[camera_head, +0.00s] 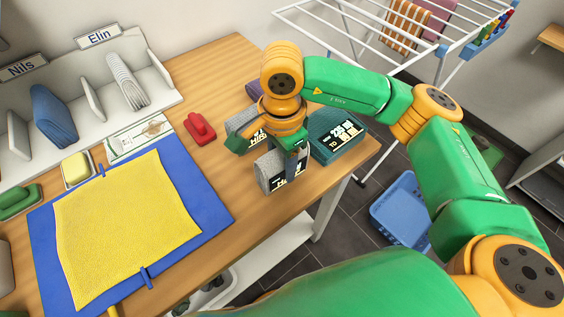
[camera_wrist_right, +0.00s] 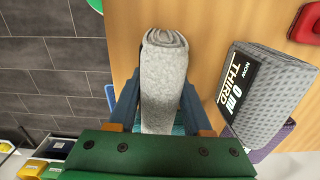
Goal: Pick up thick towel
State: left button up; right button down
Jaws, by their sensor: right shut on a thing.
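My right gripper (camera_head: 281,158) points down over the table's right part. It is shut on a thick folded light grey towel (camera_head: 267,174), which stands on edge with its folds showing. In the right wrist view the grey towel (camera_wrist_right: 162,85) sits between the two blue fingers (camera_wrist_right: 159,110). I cannot tell whether it touches the table. A grey patterned towel with a black label (camera_wrist_right: 265,92) lies beside it and is partly hidden by my gripper in the head view. A teal folded towel with a black label (camera_head: 336,137) lies to the right. My left gripper is not in view.
A yellow cloth (camera_head: 125,225) lies on a blue mat (camera_head: 200,188) at left. A red object (camera_head: 200,128) is on the wooden table (camera_head: 205,75). A white shelf marked Nils and Elin (camera_head: 110,115) stands behind. A drying rack (camera_head: 345,35) and blue basket (camera_head: 402,210) stand right.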

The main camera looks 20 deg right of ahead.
aim_at(270, 170)
jog(key=shift+w+r, duration=0.1)
jog(key=shift+r, duration=0.2)
notch_tip(270, 170, up, 3)
jog(key=shift+a+f+b, duration=0.1)
jog(key=shift+b, duration=0.2)
jog(key=s+a+r, duration=0.2)
jog(key=r, duration=0.1)
jog(key=s+r, duration=0.1)
jog(key=shift+a+r, duration=0.4)
jog(key=s+a+r+b, duration=0.2)
jog(key=s+a+r, duration=0.2)
jog(key=s+a, duration=0.3)
jog(key=shift+r, duration=0.4)
jog(key=c, duration=0.9)
grip_release()
grip_shut()
jog(key=shift+w, duration=0.1)
